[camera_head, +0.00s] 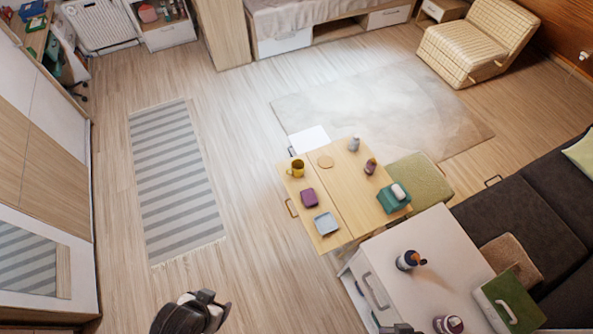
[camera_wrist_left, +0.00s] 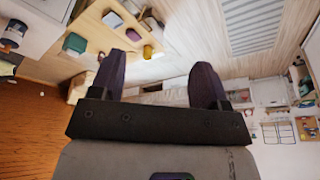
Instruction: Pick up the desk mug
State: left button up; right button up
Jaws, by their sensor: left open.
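In the left wrist view the mug (camera_wrist_left: 148,52) is small and distant, seen between the two dark fingers. My left gripper (camera_head: 212,298) is at the bottom of the head view, above the floor and well short of the table. Its fingers (camera_wrist_left: 160,75) are spread, with nothing between them. A dark sliver, perhaps my right gripper (camera_head: 398,329), shows at the bottom edge; its fingers are hidden.
Floor and striped rug (camera_head: 175,180) are clear to the left.

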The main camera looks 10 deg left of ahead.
pick_arm(q)
jog(key=o, duration=0.5)
jog(key=shift+o, duration=0.2)
